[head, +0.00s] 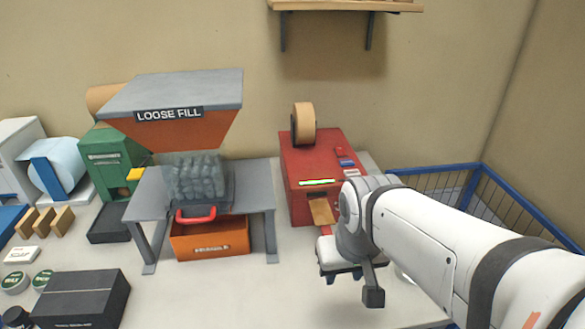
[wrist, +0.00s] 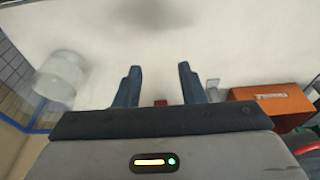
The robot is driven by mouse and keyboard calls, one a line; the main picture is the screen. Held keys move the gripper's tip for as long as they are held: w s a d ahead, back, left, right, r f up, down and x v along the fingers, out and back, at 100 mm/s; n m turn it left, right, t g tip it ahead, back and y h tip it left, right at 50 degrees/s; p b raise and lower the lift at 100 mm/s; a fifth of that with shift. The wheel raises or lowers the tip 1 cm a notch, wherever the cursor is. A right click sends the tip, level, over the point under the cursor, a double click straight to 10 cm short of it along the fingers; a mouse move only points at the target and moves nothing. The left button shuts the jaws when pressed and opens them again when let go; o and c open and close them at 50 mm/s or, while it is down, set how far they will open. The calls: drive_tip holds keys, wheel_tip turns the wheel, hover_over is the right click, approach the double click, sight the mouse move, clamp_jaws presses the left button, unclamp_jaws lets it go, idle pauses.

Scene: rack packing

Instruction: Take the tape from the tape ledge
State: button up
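A red tape machine (head: 300,165) with a tan roll on top stands on the table at the back. A strip of brown tape (head: 321,210) sticks out of its front slot, above a small red part (head: 326,230) that may be the ledge. My gripper (head: 343,277) is in front of and below the tape, apart from it, pointing down. In the wrist view its two dark blue fingers (wrist: 159,85) are spread with nothing held between them. A small red piece (wrist: 160,103) shows behind them; I cannot tell what it is. The tape does not show in the wrist view.
A loose-fill hopper (head: 170,100) stands left of the machine over an orange bin (head: 209,238), also in the wrist view (wrist: 270,102). A blue-rimmed wire basket (head: 480,185) is at right. A pale, blurred round object (wrist: 60,78) stands left in the wrist view.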

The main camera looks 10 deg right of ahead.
drive_tip(key=shift+o, duration=0.5)
drive_tip(key=shift+s, duration=0.1)
drive_tip(key=shift+o, duration=0.9)
drive_tip(key=shift+w+r, duration=0.3)
drive_tip(key=o, duration=0.4)
drive_tip(key=shift+g, duration=0.3)
drive_tip(key=w+r+p, duration=0.1)
drive_tip(key=w+p, duration=0.1)
drive_tip(key=w+r+p, duration=0.2)
drive_tip(key=w, duration=0.1)
drive_tip(key=w+r+p, duration=0.2)
drive_tip(key=w, duration=0.1)
drive_tip(key=shift+w+d, duration=0.2)
drive_tip(key=shift+d, duration=0.2)
drive_tip(key=shift+o, duration=0.2)
drive_tip(key=p, duration=0.5)
approach(321, 211)
drive_tip(key=shift+g, duration=0.3)
drive_tip(key=shift+w+f+p, duration=0.25)
drive_tip(key=shift+f+p, duration=0.1)
drive_tip(key=shift+f, duration=0.8)
drive_tip(key=shift+w+f+p, duration=0.25)
drive_tip(key=shift+f+p, duration=0.1)
drive_tip(key=shift+f, duration=0.85)
drive_tip(key=shift+w+f+p, duration=0.2)
drive_tip(key=shift+f+p, duration=0.15)
drive_tip(key=shift+f, duration=0.8)
